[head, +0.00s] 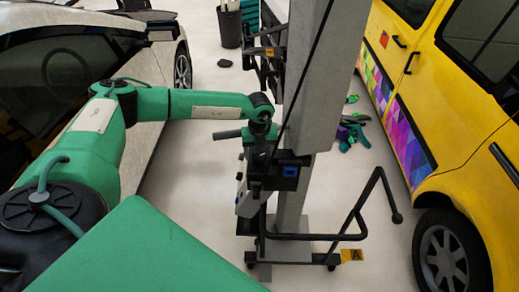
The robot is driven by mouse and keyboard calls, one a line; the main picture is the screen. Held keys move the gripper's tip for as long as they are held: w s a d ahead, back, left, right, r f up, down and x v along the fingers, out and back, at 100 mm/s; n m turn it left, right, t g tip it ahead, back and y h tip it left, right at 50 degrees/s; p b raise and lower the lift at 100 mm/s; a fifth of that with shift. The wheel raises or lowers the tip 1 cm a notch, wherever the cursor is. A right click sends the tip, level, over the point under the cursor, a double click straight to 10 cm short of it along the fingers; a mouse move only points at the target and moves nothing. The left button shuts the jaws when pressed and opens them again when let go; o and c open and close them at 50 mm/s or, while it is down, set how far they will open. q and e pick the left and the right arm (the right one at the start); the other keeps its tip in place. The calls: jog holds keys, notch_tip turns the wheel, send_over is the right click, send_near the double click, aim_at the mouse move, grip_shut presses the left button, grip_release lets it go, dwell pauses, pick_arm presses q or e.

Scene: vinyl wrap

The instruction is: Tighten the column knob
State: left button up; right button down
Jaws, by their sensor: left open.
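My left arm comes in from the left, and its wrist bends down in front of a tall grey column (300,110). My left gripper (252,198) hangs below the wrist, close to the column's near left side. It is open, with nothing seen in it. I cannot clearly make out the column knob; the gripper and the dark parts beside the column crowd that spot. I cannot tell whether the gripper touches the column. My right gripper is out of view.
A black bin (230,28) stands behind.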

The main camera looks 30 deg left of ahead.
pick_arm(q)
jog(key=shift+f, duration=0.1)
jog(key=c, duration=1)
